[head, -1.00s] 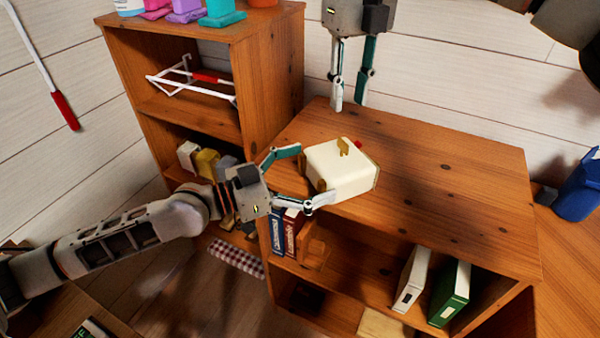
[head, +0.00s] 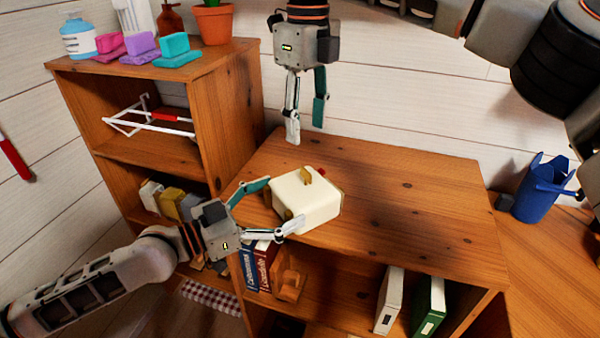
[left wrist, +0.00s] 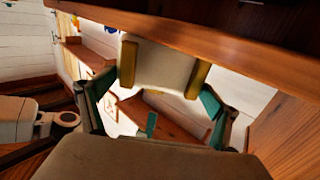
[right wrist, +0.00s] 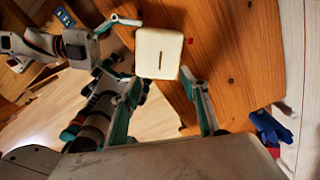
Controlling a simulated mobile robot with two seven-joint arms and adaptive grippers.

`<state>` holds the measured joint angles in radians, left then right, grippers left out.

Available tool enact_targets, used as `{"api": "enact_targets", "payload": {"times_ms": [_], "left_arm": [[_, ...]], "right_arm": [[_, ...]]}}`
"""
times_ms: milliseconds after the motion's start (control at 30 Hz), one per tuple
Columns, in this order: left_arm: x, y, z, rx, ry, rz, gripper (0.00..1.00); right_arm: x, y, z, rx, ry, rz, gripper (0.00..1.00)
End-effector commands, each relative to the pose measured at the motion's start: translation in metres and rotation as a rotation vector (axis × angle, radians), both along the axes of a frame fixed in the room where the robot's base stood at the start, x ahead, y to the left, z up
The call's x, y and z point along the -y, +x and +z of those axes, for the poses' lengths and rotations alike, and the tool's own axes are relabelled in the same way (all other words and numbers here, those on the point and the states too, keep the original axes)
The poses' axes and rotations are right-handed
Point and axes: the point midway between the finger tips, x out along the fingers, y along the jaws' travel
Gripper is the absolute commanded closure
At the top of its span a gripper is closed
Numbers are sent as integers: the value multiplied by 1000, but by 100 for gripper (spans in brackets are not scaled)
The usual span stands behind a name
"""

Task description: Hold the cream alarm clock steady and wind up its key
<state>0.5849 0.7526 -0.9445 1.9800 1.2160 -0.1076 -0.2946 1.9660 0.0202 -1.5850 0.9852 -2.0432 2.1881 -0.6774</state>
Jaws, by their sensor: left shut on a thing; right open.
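The cream alarm clock (head: 308,203) is a rounded cream block at the front left of the wooden shelf top. Its brass key (head: 306,175) stands up from the upper face; in the right wrist view the key (right wrist: 161,58) is a thin dark bar. My left gripper (head: 284,204) is shut on the clock, one finger on each side. The left wrist view shows the clock (left wrist: 160,66) between the fingers, with gold parts along two edges. My right gripper (head: 306,130) is open and empty, pointing down above and behind the key, apart from it.
The clock stands on a low wooden bookcase (head: 400,200), whose top is bare to the right. A taller shelf (head: 235,105) with soaps and a plant pot (head: 212,24) rises behind left. A blue watering can (head: 538,190) stands at right. Books sit below.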

Motion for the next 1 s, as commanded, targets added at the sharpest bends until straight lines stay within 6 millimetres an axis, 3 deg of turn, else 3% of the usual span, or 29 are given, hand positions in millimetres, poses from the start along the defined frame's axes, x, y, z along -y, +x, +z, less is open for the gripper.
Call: {"api": "enact_targets", "payload": {"times_ms": [600,800,1000], "left_arm": [[0,0,0,0,0,0,44],[0,0,0,0,0,0,44],[0,0,0,0,0,0,44]], "right_arm": [[0,0,14,1,0,1036,56],[1,1,16,1,0,1212,56],[1,0,7,-3,2,1259,56]]}}
